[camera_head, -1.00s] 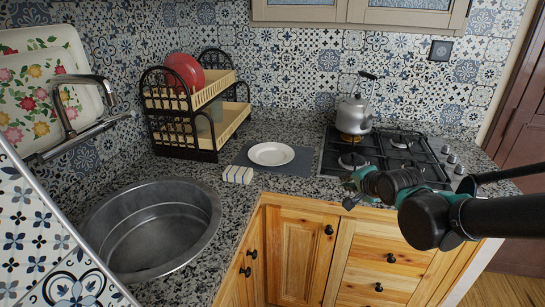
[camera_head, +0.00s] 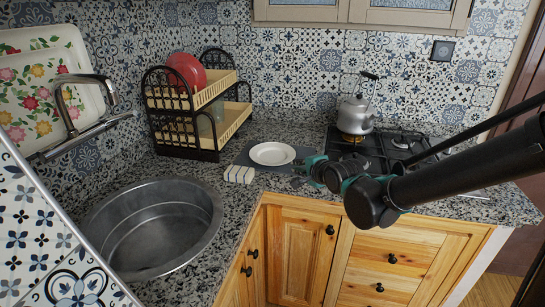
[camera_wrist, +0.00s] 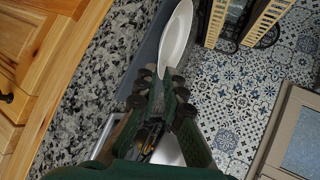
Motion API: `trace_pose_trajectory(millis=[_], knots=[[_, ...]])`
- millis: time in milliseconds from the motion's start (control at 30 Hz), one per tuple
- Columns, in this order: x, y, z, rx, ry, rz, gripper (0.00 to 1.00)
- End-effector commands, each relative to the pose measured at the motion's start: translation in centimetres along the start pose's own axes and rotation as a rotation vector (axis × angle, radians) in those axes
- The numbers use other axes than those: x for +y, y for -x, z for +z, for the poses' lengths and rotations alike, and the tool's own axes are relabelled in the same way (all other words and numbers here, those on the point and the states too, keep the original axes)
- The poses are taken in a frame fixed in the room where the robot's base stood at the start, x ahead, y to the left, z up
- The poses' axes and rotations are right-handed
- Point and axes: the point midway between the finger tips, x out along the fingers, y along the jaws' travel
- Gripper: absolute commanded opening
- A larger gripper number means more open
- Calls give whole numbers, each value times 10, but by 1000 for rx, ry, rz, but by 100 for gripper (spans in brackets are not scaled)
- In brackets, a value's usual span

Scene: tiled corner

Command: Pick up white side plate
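In the wrist view the plate (camera_wrist: 176,38) shows as a narrow white oval just beyond the fingertips. My arm and gripper hide part of the mat's right side and the front of the hob.
A striped sponge (camera_head: 239,174) lies left of the plate. The two-tier dish rack (camera_head: 190,110) with a red plate (camera_head: 186,71) stands behind left. A kettle (camera_head: 355,115) sits on the hob (camera_head: 400,150). The round sink (camera_head: 150,230) is at the front left.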

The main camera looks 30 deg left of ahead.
Motion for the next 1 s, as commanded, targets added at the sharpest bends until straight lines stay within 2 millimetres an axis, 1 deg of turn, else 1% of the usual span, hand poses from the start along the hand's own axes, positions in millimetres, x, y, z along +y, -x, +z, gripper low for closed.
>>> trace_pose_trajectory(millis=[33,200,300,533,800,900,1000], knots=[[0,-9,0,0,0,0,9],[0,-31,0,0,0,0,9],[0,-40,0,0,0,0,9],[0,-51,0,0,0,0,9],[-1,-85,1,0,1,0,9],[-1,-94,1,0,0,0,9],[-1,-97,1,0,0,0,9]])
